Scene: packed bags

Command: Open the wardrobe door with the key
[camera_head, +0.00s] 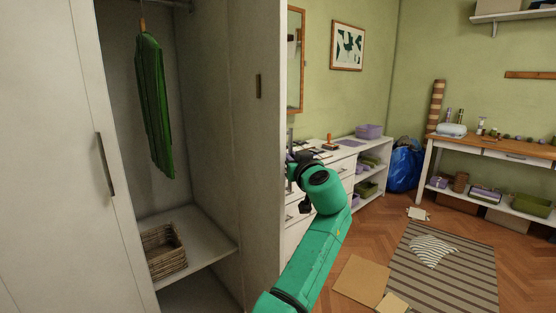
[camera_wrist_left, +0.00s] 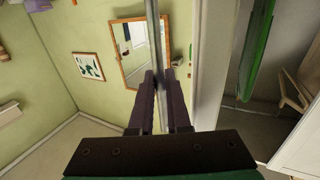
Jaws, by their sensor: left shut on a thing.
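The wardrobe's right door (camera_head: 262,150) stands wide open, its inner face showing in the head view with a small dark plate (camera_head: 258,87) on it. The left door (camera_head: 55,150) is closed and has a dark bar handle (camera_head: 105,163). My left gripper (camera_head: 296,170) is on the outer side of the open door. In the left wrist view my left gripper (camera_wrist_left: 158,85) is shut on a thin grey upright bar (camera_wrist_left: 153,35), apparently the open door's handle. I see no key. My right gripper is out of view.
Inside the wardrobe hang green clothes (camera_head: 154,105) above a wicker basket (camera_head: 164,250) on a shelf. A white dresser (camera_head: 340,165) stands behind my left arm. A workbench (camera_head: 500,150), striped rug (camera_head: 470,270) and cardboard (camera_head: 360,280) are at the right.

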